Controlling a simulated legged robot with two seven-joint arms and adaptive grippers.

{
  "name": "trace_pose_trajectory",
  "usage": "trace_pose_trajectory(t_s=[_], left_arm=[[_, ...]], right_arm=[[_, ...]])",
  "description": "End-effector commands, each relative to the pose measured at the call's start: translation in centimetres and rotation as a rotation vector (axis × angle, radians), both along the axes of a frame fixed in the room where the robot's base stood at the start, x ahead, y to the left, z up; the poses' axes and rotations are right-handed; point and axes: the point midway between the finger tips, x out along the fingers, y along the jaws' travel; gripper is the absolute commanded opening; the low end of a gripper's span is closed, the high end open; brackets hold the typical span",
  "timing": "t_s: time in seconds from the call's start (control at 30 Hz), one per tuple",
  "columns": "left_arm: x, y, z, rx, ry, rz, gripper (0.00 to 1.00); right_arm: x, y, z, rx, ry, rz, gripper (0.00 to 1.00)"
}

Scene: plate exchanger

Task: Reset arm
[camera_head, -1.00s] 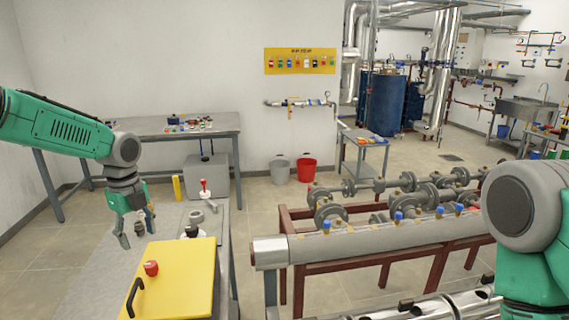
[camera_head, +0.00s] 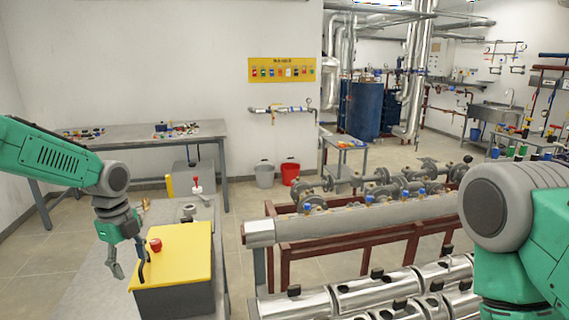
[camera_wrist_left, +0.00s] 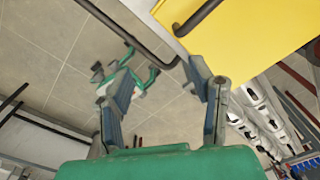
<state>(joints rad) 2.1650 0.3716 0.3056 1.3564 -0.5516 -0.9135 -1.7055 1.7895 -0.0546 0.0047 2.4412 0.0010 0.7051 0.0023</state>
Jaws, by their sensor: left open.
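My left gripper (camera_head: 128,268) hangs from the green left arm at the left of the head view, pointing down beside the yellow-topped box (camera_head: 182,252). In the left wrist view its two fingers (camera_wrist_left: 165,95) are spread with nothing between them. The box's black handle (camera_head: 141,264) is close to the fingers in the head view; I cannot tell whether they touch. The yellow lid (camera_wrist_left: 245,25) and black handle also show at the top of the wrist view. A red button (camera_head: 155,245) sits on the lid. My right arm shows at the right edge; its gripper is out of view.
A grey bench (camera_head: 95,285) carries the yellow box and a red-topped lever (camera_head: 197,187). Silver pipes (camera_head: 365,292) and a red-brown pipe rack (camera_head: 345,246) stand to the right. A table (camera_head: 205,130) is behind. Grey and red buckets (camera_head: 290,172) are by the wall.

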Motion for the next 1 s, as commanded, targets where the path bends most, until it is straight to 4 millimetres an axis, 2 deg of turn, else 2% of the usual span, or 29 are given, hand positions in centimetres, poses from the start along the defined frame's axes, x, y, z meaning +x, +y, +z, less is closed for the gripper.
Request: trace_pose_trajectory(t_s=[0.03,0.17,0.27,0.37,0.47,0.57,0.6,0.67,0.7,0.77,0.8,0.9,1.0], left_arm=[[-0.5,-0.7,-1.5,-0.006,0.005,0.020,0.49],[-1.8,-2.3,-4.6,-0.029,0.007,0.092,0.49],[-3.3,-3.9,-7.7,-0.049,0.014,0.166,0.49],[-5.2,-5.6,-11.5,-0.072,0.026,0.264,0.49],[-8.2,-7.7,-16.5,-0.097,0.050,0.407,0.49],[-12.5,-9.7,-22.2,-0.118,0.083,0.602,0.49],[-14.5,-10.3,-24.3,-0.123,0.095,0.688,0.49],[-17.7,-11.0,-27.4,-0.125,0.110,0.831,0.49],[-20.0,-11.3,-29.3,-0.122,0.120,0.933,0.49],[-23.7,-11.4,-32.1,-0.110,0.128,1.097,0.49],[-26.2,-11.2,-33.7,-0.100,0.128,1.211,0.49],[-31.9,-10.2,-36.5,-0.065,0.106,1.477,0.49],[-35.9,-8.8,-37.5,-0.039,0.060,1.685,0.49]], right_arm=[[0.0,0.0,-0.5,0.000,-0.001,0.000,0.00],[0.0,0.0,-1.3,0.000,-0.001,0.000,0.00],[0.0,0.0,-2.1,0.000,-0.001,0.000,0.00],[0.0,0.0,-3.1,0.000,0.000,0.000,0.00],[0.0,0.0,-4.6,0.000,0.000,0.000,0.00],[0.0,0.0,-6.4,0.000,0.000,0.000,0.00],[0.0,0.0,-7.1,0.000,0.000,0.000,0.00],[0.0,0.0,-8.2,0.000,0.000,0.000,0.00],[0.0,0.0,-9.1,0.000,0.000,0.000,0.00],[0.0,0.0,-10.4,0.000,0.000,0.000,0.00],[0.0,0.0,-11.2,0.000,0.000,0.000,0.00],[0.0,0.0,-13.1,0.000,0.000,0.000,0.00],[0.0,0.0,-14.5,0.000,0.000,0.000,0.00]])
